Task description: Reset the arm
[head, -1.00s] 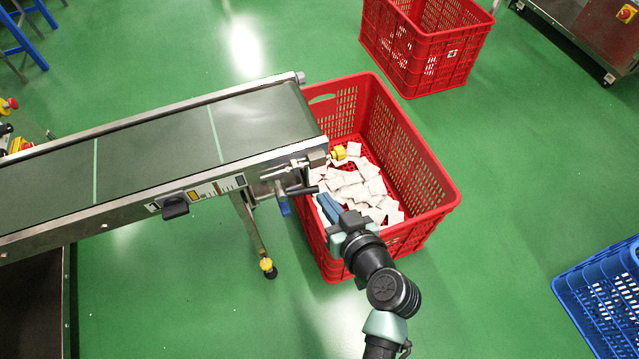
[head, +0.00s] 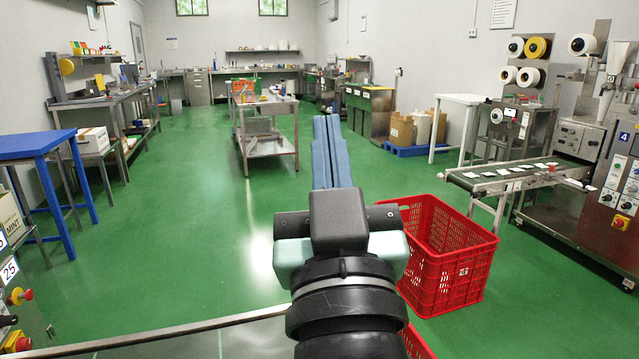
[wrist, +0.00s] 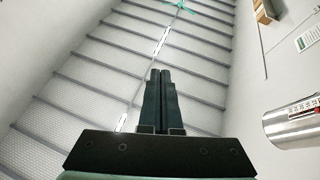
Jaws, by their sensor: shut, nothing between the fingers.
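My gripper (head: 326,150) is raised in the middle of the head view, its blue fingers pointing up and away from me. The fingers are together with nothing between them. In the wrist view my gripper (wrist: 160,85) is also shut and empty, against the ceiling. It touches nothing in either view.
A red crate (head: 450,262) stands on the green floor right of my arm. A conveyor (head: 515,176) and packing machines are at the right. A blue table (head: 38,146) is at the left. A steel cart (head: 270,148) stands farther back. Open floor lies at centre-left.

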